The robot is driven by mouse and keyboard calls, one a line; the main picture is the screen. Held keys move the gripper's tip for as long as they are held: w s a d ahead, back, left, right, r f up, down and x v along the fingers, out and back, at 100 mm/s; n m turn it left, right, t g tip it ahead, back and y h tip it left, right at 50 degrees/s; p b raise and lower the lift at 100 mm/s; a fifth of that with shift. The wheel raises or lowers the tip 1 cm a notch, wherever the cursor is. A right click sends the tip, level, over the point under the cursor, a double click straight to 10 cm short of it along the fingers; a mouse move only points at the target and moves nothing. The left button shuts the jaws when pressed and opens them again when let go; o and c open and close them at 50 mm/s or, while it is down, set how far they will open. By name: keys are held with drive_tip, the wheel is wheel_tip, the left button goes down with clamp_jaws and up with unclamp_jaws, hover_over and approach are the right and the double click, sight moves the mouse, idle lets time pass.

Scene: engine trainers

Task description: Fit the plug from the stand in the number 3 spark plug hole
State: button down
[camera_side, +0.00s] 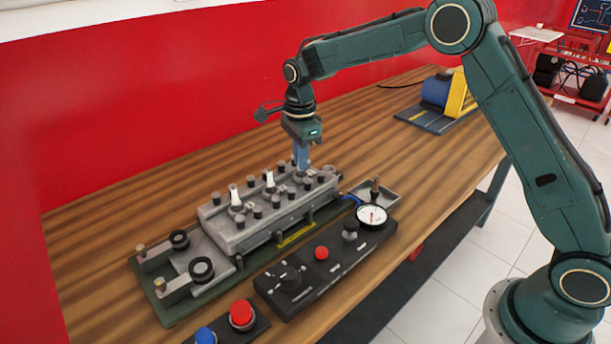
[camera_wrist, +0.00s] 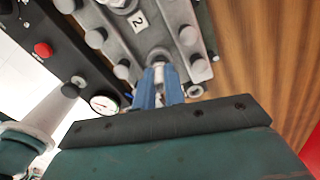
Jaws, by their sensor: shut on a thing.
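The grey cylinder head (camera_side: 250,234) lies on a green base, with several dark knobs along both sides. Two white-topped plugs, a left one (camera_side: 234,194) and a right one (camera_side: 269,181), stand upright in it. My gripper (camera_side: 301,168) points down over the head's right part, its blue fingers close to the top. In the wrist view my gripper (camera_wrist: 158,92) is shut on a white plug (camera_wrist: 158,72), over the head's centre line beyond the number 2 label (camera_wrist: 138,21). The fingers hide the plug's lower end and the hole, so I cannot tell how deep it sits.
A small tray (camera_side: 391,198) with an upright brass-topped piece and a dial gauge (camera_side: 371,216) stand right of the head. A black control box (camera_side: 318,270) and a red button (camera_side: 241,313) lie in front.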

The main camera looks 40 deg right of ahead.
drive_tip(key=shift+f, duration=0.15)
idle(0.8)
drive_tip(key=c, duration=1)
unclamp_jaws()
drive_tip(key=shift+r, duration=3.45)
drive_tip(key=shift+r, duration=0.15)
